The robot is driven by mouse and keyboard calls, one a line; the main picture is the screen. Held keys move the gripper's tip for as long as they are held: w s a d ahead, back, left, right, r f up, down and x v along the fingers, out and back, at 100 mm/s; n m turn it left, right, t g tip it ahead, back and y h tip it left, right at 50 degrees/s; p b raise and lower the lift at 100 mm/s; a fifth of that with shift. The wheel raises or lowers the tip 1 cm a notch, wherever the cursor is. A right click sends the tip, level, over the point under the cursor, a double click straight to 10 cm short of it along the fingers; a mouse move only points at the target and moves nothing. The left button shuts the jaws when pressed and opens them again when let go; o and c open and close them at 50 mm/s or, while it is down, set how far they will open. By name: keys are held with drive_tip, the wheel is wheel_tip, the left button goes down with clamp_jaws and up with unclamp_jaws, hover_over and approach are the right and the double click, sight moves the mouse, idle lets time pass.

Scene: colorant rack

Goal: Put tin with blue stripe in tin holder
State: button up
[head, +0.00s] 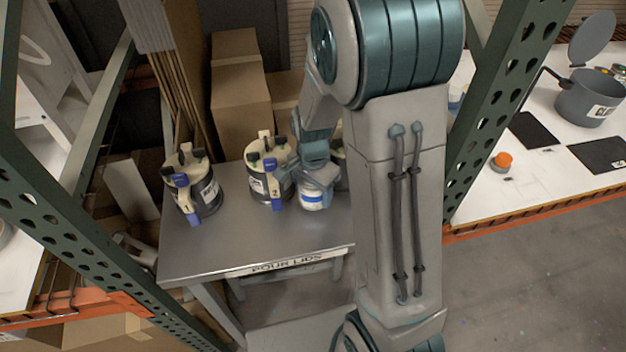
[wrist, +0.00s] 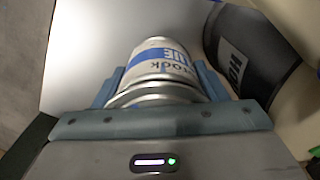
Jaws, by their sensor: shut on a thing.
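The tin with the blue stripe (head: 313,200) is white with a blue band and stands at or just above the metal table, right of the middle dispenser; I cannot tell if it touches the table. My gripper (head: 316,178) is shut on it. In the wrist view the tin (wrist: 163,64) sits between the two fingers of my gripper (wrist: 158,85), with blue lettering and a metal rim showing. I cannot make out a tin holder for certain in either view.
Dispensers with blue handles stand at the left (head: 193,186) and middle (head: 266,172) of the metal table (head: 230,235); another is mostly hidden behind my gripper. A dark container (wrist: 250,50) is close right of the tin. Green rack posts (head: 505,90) flank the table. A grey pot (head: 590,100) stands right.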

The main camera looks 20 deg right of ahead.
drive_tip(key=shift+f, duration=0.9)
drive_tip(key=shift+f, duration=0.15)
drive_tip(key=o, duration=0.8)
drive_tip(key=shift+o, duration=0.2)
wheel_tip(320, 180, up, 12)
drive_tip(key=shift+f+b, duration=0.15)
drive_tip(key=shift+b, duration=0.25)
drive_tip(key=shift+s+r, duration=0.15)
drive_tip(key=shift+r, duration=0.4)
drive_tip(key=s+r+n+t, duration=0.2)
drive_tip(key=s+r+n, duration=0.1)
drive_tip(key=s+n, duration=0.2)
drive_tip(key=s+d+r+n+t, duration=0.1)
drive_tip(key=s+r+n, duration=0.2)
drive_tip(key=s+n, duration=0.3)
drive_tip(key=s, duration=0.3)
drive_tip(key=shift+d+r+t, duration=0.25)
drive_tip(key=shift+r+t, duration=0.15)
